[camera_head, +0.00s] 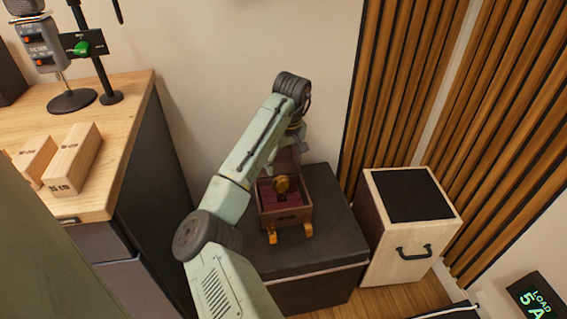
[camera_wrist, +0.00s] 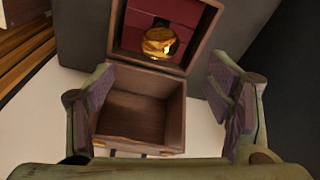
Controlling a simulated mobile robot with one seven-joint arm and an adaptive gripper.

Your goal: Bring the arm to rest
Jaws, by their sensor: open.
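My gripper (camera_wrist: 160,82) is open in the wrist view, its two purple-padded fingers wide apart with nothing held between them. A brown wooden box (camera_wrist: 176,128) with its lid open lies beyond and between the fingers. One half is hollow and bare, the other is lined dark red and has a round gold piece on it (camera_wrist: 158,43). In the head view my arm reaches over to the box (camera_head: 294,215), which rests on a black padded case (camera_head: 328,190). There my fingers are hard to make out by the arm's end. I cannot tell whether they touch the box.
A pale wooden cabinet (camera_head: 392,255) with a black top and handle stands right of the case. A wooden desk (camera_head: 128,110) at left bears wooden blocks (camera_head: 75,160) and a microphone (camera_head: 40,45). Slatted wood panels (camera_head: 405,80) line the wall. Wall space above the case is clear.

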